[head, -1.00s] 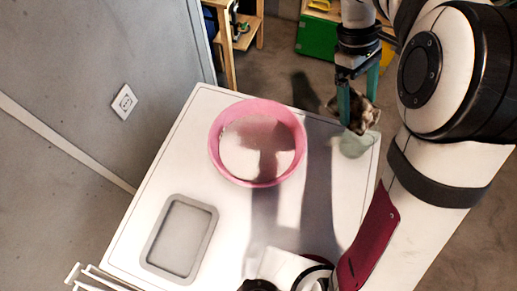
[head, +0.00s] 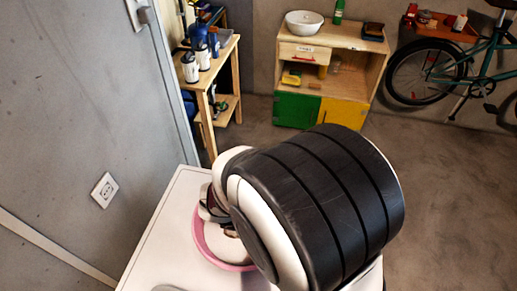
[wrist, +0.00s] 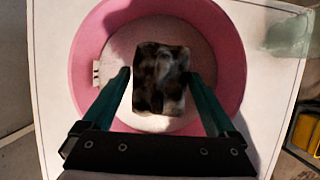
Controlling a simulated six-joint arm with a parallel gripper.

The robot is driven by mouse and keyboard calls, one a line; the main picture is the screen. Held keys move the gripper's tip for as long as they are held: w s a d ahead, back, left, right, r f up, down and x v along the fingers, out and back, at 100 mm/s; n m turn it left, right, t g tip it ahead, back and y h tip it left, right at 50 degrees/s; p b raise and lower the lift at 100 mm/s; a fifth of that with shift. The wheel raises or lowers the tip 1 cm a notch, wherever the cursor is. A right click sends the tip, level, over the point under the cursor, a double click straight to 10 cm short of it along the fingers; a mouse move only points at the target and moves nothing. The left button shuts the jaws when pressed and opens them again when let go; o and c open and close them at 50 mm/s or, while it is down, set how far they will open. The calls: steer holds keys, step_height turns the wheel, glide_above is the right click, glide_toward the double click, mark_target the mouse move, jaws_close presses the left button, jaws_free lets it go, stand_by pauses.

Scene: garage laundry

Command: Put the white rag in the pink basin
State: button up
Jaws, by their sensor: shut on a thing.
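The pink basin (wrist: 85,62) stands on the white top and fills the middle of the wrist view. In the head view only part of its pink rim (head: 203,246) shows past my arm. My gripper (wrist: 160,77) is above the basin, its two teal fingers on either side of a small crumpled cloth (wrist: 160,98). The cloth looks mottled dark brown and off-white rather than plain white, and is held over the basin's pale inside. I cannot tell its height above the bottom. In the head view my arm hides the cloth and the fingers.
A pale green translucent thing (wrist: 290,35) lies on the white top (head: 160,225) near a corner, beside the basin. A wooden shelf with bottles (head: 205,75), a wooden cabinet (head: 330,65) and a bicycle (head: 440,75) stand farther back. A grey wall is at the left.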

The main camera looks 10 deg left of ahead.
step_height(320, 180, down, 7)
steer(key=shift+r, duration=0.1)
steer(key=o, duration=1)
